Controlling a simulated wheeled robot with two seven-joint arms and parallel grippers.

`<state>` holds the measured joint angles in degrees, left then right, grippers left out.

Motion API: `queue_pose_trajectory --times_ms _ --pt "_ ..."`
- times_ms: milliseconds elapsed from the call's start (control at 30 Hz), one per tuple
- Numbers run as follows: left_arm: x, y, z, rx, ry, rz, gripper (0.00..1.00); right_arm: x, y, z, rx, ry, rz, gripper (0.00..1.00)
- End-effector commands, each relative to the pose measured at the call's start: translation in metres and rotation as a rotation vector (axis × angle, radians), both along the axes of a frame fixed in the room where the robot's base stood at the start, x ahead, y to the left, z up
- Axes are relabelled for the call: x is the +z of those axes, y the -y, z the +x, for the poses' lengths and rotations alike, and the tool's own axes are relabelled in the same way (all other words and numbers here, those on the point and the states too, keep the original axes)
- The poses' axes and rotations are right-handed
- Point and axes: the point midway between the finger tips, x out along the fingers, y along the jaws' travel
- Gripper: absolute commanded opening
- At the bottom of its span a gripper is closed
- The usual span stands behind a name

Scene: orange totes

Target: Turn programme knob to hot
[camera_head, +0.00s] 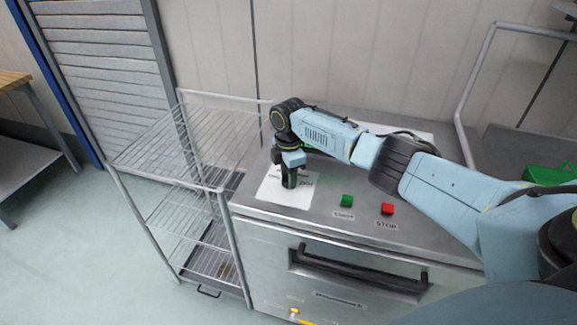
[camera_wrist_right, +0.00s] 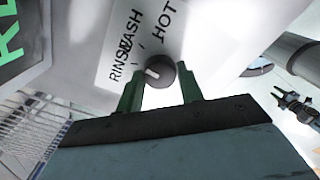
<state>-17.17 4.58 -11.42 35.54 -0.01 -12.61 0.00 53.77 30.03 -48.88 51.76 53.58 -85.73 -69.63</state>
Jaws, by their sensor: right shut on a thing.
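The programme knob (camera_wrist_right: 160,73) is a small dark round knob with a white mark on its face. It stands on a white label sheet (camera_wrist_right: 98,71) printed RINSE, WASH and HOT. My right gripper (camera_wrist_right: 159,84) has its green fingers shut on the knob, one on each side. In the head view my right gripper (camera_head: 289,178) points down at the sheet (camera_head: 270,188) on the steel machine top and hides the knob. At the right edge of the wrist view, a small dark jaw shape (camera_wrist_right: 296,104) looks like my left gripper; its opening is unclear.
A green button (camera_head: 347,200) and a red button (camera_head: 387,209) sit right of the sheet. A wire rack (camera_head: 160,150) stands left of the machine. A black door handle (camera_head: 360,270) crosses the machine front. A metal rail (camera_head: 472,85) rises at the right.

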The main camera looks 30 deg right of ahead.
Motion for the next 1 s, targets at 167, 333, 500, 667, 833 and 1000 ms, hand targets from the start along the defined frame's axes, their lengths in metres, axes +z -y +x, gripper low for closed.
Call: queue_pose_trajectory --times_ms 167,333,500,667,833,1000 --pt "0.02 0.0 0.0 0.0 0.001 0.0 0.36 0.003 -0.001 -0.001 -0.168 -0.004 0.001 0.14" --pt "0.032 0.0 0.001 0.0 0.001 0.0 0.36 0.002 -0.001 0.0 -0.33 -0.003 0.002 0.14" --pt "0.042 0.0 0.001 0.0 0.001 0.0 0.36 0.002 -0.001 -0.001 -0.492 -0.004 0.001 0.14" --pt "0.051 0.0 0.001 0.0 0.001 0.0 0.36 0.002 -0.001 0.0 -0.643 -0.003 0.002 0.14" --pt "0.058 0.001 0.0 0.0 0.001 -0.001 0.36 0.001 -0.001 0.0 -0.794 -0.003 0.001 0.14" --pt "0.064 0.001 0.0 -0.001 0.001 -0.001 0.36 0.001 -0.001 0.0 -0.924 -0.002 0.0 0.14"
